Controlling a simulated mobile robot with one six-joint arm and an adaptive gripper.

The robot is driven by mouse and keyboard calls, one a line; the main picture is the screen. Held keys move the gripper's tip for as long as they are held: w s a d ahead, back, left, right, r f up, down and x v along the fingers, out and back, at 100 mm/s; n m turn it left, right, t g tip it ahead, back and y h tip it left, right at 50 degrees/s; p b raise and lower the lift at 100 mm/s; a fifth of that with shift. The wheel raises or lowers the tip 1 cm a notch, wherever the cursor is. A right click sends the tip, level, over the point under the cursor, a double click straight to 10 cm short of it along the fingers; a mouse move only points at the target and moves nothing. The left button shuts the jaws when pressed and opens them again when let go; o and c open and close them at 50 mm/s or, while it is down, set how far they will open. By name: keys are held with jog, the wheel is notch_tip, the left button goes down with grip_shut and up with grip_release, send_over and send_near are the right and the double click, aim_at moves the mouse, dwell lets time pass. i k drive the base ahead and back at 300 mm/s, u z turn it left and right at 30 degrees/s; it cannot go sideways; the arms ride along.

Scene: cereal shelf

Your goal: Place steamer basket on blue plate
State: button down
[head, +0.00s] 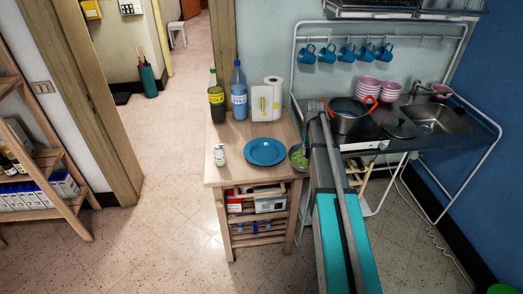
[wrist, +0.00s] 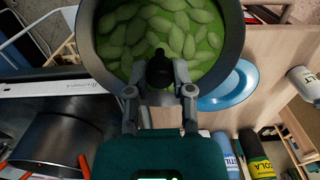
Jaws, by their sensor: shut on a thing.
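The steamer basket is a round, dark grey vessel with green leaf-shaped pieces inside. It shows in the head view (head: 299,158) at the right edge of the small wooden table, and large in the wrist view (wrist: 236,35). My gripper (wrist: 161,78) is shut on the steamer basket at its near side; the exact contact is hard to see. The blue plate (head: 265,152) lies flat and empty on the table, just left of the basket. In the wrist view the plate (wrist: 235,90) is partly hidden behind the basket.
A cola bottle (head: 216,100), a blue bottle (head: 239,93) and a paper roll box (head: 266,101) stand at the table's back. A white salt shaker (head: 220,154) stands at left. Right of my arm are a red-handled pot (head: 349,117) on the stove and a sink (head: 437,119).

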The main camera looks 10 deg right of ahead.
aim_at(263, 155)
jog(key=i, duration=0.85)
jog(key=z, duration=0.05)
